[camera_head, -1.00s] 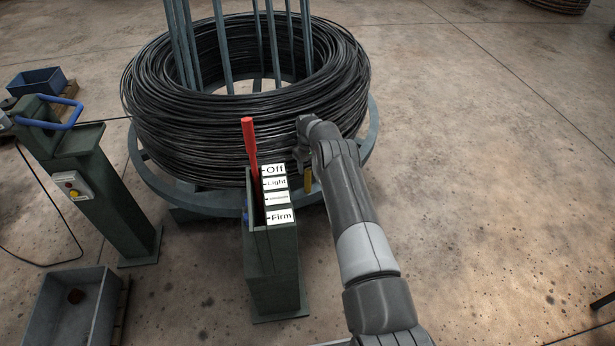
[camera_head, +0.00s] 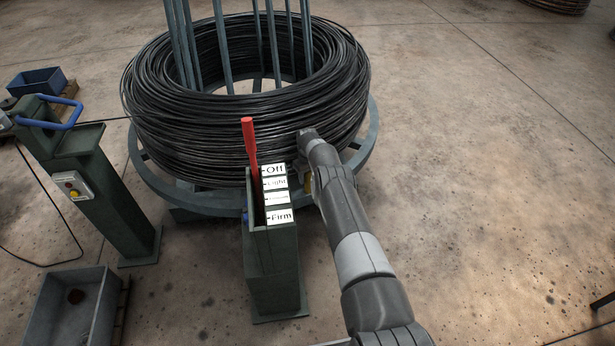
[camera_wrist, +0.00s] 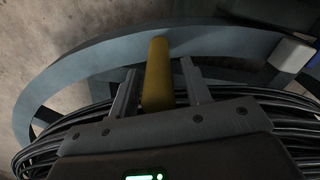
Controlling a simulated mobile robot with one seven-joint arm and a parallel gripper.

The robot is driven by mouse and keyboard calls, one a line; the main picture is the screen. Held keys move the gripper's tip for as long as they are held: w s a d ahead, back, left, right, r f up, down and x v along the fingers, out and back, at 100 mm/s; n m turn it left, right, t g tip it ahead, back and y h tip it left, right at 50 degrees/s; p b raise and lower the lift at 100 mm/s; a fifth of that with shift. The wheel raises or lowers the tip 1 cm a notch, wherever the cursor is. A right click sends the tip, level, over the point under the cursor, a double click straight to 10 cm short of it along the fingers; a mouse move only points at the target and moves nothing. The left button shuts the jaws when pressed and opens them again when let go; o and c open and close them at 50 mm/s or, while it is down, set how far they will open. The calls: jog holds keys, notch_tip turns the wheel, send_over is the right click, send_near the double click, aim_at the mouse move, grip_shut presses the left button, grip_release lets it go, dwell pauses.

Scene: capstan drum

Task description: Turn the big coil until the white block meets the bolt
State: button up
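The big coil (camera_head: 180,125) of black wire sits on a blue-grey ring frame (camera_head: 150,180); the ring also shows in the wrist view (camera_wrist: 75,75). A white block (camera_wrist: 292,53) is on the ring at the right of the wrist view. A yellow post (camera_wrist: 157,75) stands between the fingers of my gripper (camera_wrist: 160,88), with narrow gaps seen on both sides. My gripper is open around it. In the head view my arm and the lever stand hide most of the gripper and post. I cannot make out the bolt with certainty.
A red lever (camera_head: 250,145) stands upright near the "Off" label on a green stand (camera_head: 275,275), close left of my arm. A green post (camera_head: 100,195) with a blue handle stands left. A grey bin (camera_head: 70,305) is front left.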

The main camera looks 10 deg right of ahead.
grip_shut()
jog(key=shift+a, duration=0.1)
jog(key=shift+s+a, duration=0.15)
jog(key=shift+a, duration=0.35)
jog(key=shift+s+a, duration=0.15)
jog(key=shift+a, duration=0.35)
jog(key=shift+c, duration=1.1)
grip_release()
jog(key=o, duration=0.4)
jog(key=shift+d, duration=0.3)
jog(key=shift+w, duration=0.1)
jog(key=shift+r, duration=0.1)
notch_tip(320, 180, up, 10)
jog(key=shift+r, duration=0.25)
